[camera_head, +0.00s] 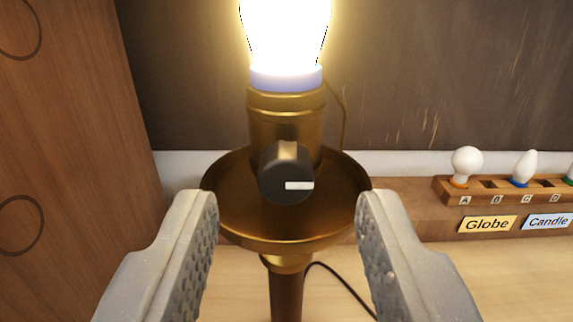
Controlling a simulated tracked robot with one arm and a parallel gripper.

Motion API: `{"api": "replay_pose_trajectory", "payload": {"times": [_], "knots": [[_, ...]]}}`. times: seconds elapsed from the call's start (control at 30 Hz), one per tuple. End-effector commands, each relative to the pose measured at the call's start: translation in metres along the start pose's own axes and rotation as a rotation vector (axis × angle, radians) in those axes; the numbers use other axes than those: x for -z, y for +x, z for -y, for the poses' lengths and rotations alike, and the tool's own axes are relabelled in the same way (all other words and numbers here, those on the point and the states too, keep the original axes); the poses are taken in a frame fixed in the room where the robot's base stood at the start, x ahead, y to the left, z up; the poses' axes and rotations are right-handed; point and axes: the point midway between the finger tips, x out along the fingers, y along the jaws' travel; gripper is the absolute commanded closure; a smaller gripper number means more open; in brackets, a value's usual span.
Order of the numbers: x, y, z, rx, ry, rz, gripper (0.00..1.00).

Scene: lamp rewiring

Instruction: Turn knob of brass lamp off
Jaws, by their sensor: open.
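The brass lamp (284,119) stands upright straight ahead, with a lit bulb (285,30) glowing white in its socket. A round black knob (286,178) sits on the front of the socket, and its white mark lies horizontal, pointing right. A brass dish (240,213) spreads around the socket below the knob. My gripper (287,205) is open and empty. Its two grey fingers stand to the left and right of the knob, lower in the picture and apart from it. The lamp's base is out of view.
A wooden cabinet side (75,150) stands close on the left. On the right, a wooden bulb rack (450,190) holds a round bulb (467,165) and a candle bulb (524,167), with Globe and Candle labels. A dark cord (335,276) runs behind the stem. The table (500,275) is bare at front right.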

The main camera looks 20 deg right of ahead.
Motion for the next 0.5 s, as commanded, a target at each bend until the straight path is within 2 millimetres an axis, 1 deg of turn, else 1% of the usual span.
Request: {"api": "replay_pose_trajectory", "payload": {"times": [0.1,0.3,0.5], "knots": [[0.005,0.008,0.002,0.003,0.005,0.000,0.59],[0.004,0.019,0.002,0.005,0.004,0.000,0.59],[0.002,0.025,0.002,0.002,0.001,0.000,0.59]]}}
